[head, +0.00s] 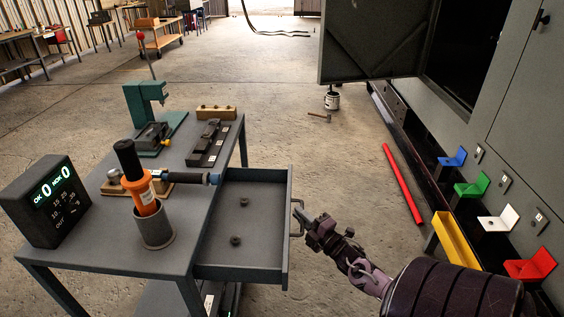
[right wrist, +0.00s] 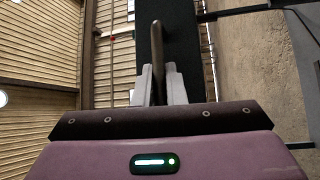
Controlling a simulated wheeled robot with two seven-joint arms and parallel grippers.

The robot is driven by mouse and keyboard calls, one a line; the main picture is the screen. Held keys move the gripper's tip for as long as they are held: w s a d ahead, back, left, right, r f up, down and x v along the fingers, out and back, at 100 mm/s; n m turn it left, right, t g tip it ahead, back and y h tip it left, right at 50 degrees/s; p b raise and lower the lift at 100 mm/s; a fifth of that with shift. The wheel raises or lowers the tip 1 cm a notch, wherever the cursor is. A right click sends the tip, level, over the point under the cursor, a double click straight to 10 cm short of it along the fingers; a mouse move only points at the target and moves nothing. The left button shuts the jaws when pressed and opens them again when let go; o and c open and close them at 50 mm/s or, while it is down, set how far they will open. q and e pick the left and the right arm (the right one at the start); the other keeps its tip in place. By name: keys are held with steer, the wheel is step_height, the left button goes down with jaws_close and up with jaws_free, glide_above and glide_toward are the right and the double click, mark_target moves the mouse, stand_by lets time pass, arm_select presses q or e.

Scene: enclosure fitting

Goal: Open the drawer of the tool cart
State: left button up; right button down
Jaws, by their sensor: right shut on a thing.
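The grey tool cart (head: 130,235) stands at the left in the head view. Its drawer (head: 250,190) is pulled out on the cart's right side, with its inside showing. Two small dark round parts (head: 236,240) lie on the drawer floor. My right gripper (head: 301,212) is at the drawer front, shut on the drawer's handle (head: 292,232). In the right wrist view, the handle (right wrist: 158,50) stands between the two pale fingers, with the dark drawer front behind it. My left gripper is not in view.
On the cart top are a counter display (head: 45,203), an orange-and-black tool in a cup (head: 153,229), a green press (head: 140,105) and a dark block tray (head: 215,143). A red bar (head: 402,184) lies on the floor by the grey enclosure (head: 520,100).

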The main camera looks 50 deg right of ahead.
steer(key=shift+s+d+f, duration=0.1)
steer(key=shift+s+d, duration=0.75)
steer(key=shift+s, duration=0.15)
steer(key=c, duration=1.8)
jaws_free()
steer(key=shift+o, duration=0.2)
steer(key=s+f, duration=0.1)
steer(key=s, duration=0.6)
steer(key=shift+s+a, duration=0.35)
